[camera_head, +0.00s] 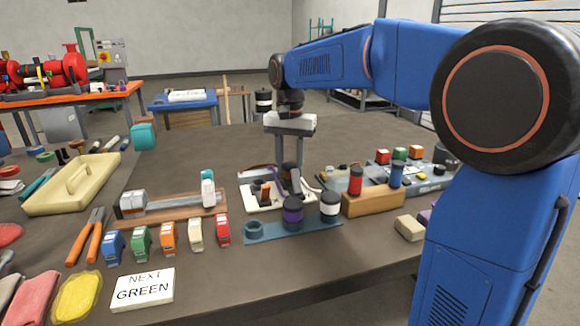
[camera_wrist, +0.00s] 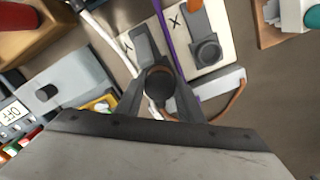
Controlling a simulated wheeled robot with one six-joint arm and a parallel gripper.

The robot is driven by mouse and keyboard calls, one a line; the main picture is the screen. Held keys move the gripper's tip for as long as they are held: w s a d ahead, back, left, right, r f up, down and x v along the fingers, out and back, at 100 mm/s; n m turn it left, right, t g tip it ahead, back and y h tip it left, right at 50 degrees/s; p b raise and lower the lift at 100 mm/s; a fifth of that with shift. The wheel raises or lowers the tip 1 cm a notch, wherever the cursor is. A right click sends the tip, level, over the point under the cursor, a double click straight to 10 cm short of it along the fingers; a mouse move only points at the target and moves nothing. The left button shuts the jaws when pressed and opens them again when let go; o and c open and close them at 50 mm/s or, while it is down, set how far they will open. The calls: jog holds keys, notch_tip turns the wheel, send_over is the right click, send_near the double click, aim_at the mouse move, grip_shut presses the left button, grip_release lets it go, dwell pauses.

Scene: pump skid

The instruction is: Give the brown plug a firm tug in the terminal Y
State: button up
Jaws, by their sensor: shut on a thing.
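My gripper (camera_head: 291,165) points down over the white terminal board (camera_head: 250,202). Its two fingers (camera_wrist: 158,92) are closed around a dark, round-topped plug (camera_wrist: 158,84), which I take for the brown plug. A brown cable (camera_wrist: 236,105) loops out near it on the right. The plug is at the near end of the grey terminal Y (camera_wrist: 143,42), beside the letter Y. The fingers and plug hide the socket, so I cannot tell how deep it sits. Terminal X (camera_wrist: 207,52), with a round dark socket and an orange lever (camera_wrist: 194,6), is to the right.
A purple cable (camera_wrist: 166,40) and a white cable (camera_wrist: 104,40) run close to my fingers. A wooden block with red and blue cylinders (camera_head: 372,204) and a grey meter (camera_wrist: 62,75) are close by.

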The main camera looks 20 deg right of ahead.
jog(key=shift+f, duration=0.1)
dwell(0.7)
jog(key=o, duration=1.2)
jog(key=shift+c, duration=0.2)
